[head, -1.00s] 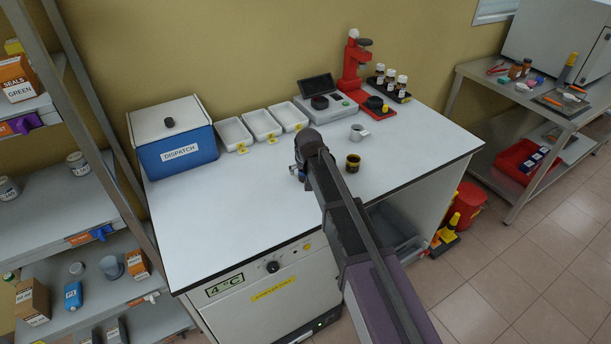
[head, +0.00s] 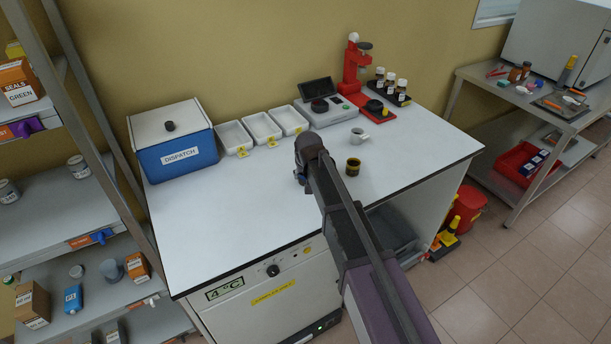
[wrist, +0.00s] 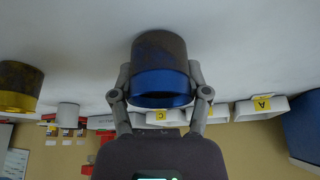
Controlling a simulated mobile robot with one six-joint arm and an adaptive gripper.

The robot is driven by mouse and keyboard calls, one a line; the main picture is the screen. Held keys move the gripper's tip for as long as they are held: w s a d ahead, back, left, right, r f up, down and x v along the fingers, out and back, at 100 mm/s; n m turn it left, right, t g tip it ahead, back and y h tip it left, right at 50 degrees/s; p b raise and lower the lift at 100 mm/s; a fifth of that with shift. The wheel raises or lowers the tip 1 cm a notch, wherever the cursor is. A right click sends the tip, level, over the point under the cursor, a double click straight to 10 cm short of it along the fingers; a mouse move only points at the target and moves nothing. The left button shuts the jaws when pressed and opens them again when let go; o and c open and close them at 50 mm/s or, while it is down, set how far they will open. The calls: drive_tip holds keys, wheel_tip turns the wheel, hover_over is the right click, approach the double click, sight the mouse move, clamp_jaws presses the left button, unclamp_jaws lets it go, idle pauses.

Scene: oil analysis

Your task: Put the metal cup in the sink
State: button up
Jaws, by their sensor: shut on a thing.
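My gripper (wrist: 163,95) is shut on a dark cup with a blue band (wrist: 160,70), one finger on each side of it. The wrist view is upside down. In the head view my arm hides most of this cup, and I cannot tell whether it touches the worktop. A pale grey cup with a handle (head: 359,136), which looks like the metal cup, stands upright on the worktop, to the right of and behind my gripper; it also shows in the wrist view (wrist: 68,116). I cannot make out a sink in either view.
A dark cup with a yellow band (head: 353,166) stands just right of my gripper. The blue dispatch box (head: 180,158), white trays (head: 262,127), scale (head: 328,114) and red device (head: 355,70) line the back of the worktop (head: 240,215). Its front left is clear.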

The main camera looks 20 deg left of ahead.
drive_tip(key=shift+r+p, duration=1.35)
drive_tip(key=shift+r, duration=0.15)
drive_tip(key=s+d, duration=0.3)
drive_tip(key=s, duration=0.1)
drive_tip(key=s+d+r+p, duration=0.1)
drive_tip(key=s+d, duration=0.2)
drive_tip(key=s, duration=0.1)
drive_tip(key=s+d+r+p, duration=0.1)
drive_tip(key=s+d, duration=0.2)
drive_tip(key=s, duration=0.2)
drive_tip(key=shift+d, duration=0.25)
drive_tip(key=shift+f, duration=0.1)
drive_tip(key=shift+w+d, duration=0.1)
drive_tip(key=shift+w, duration=0.05)
